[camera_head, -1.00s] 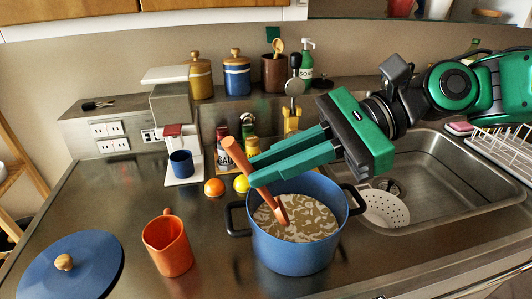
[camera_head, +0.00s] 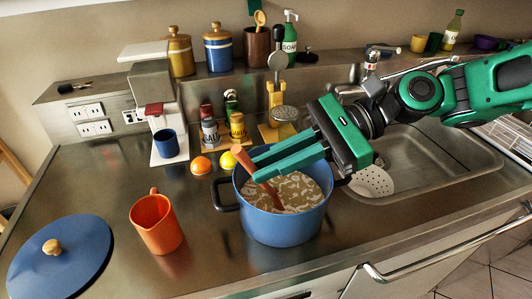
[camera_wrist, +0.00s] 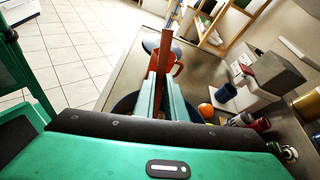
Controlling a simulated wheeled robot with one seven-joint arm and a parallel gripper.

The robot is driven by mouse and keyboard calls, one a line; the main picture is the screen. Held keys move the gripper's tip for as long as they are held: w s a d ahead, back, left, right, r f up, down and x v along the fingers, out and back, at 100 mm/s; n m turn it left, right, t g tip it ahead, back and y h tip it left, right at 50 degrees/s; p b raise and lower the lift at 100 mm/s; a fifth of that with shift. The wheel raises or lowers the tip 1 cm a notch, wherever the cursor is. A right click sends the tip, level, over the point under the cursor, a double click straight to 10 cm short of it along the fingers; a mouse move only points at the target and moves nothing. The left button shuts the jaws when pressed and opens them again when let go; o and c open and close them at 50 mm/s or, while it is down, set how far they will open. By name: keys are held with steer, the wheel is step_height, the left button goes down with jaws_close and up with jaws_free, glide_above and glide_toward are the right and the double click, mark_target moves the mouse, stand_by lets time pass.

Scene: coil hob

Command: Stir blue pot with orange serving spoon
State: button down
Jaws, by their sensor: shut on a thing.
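The blue pot (camera_head: 282,228) stands open on the steel counter, with a tan and white patterned content inside. The orange serving spoon (camera_head: 268,186) slants down into that content, and its lower end is hidden there. My gripper (camera_head: 256,170) is shut on the spoon's handle above the pot's left side. In the wrist view the spoon handle (camera_wrist: 163,60) stands up between the two fingers (camera_wrist: 161,95), and the pot's dark blue rim shows partly behind them.
An orange jug (camera_head: 158,226) and a blue lid (camera_head: 62,258) lie to the left. A lemon (camera_head: 229,160) and an orange (camera_head: 201,165) sit close behind the pot. A coffee machine (camera_head: 152,95) with a blue mug stands behind left. The sink (camera_head: 425,165) is at right.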

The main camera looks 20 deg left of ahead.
steer(key=shift+s+a+f, duration=0.1)
steer(key=shift+s+a, duration=0.3)
steer(key=shift+a, duration=0.25)
steer(key=shift+s+a, duration=0.4)
steer(key=shift+a, duration=0.2)
steer(key=shift+w+d, duration=0.4)
steer(key=shift+d, duration=0.25)
steer(key=shift+w+d, duration=0.4)
steer(key=shift+d, duration=0.25)
stand_by(0.6)
stand_by(0.4)
steer(key=shift+a, duration=0.15)
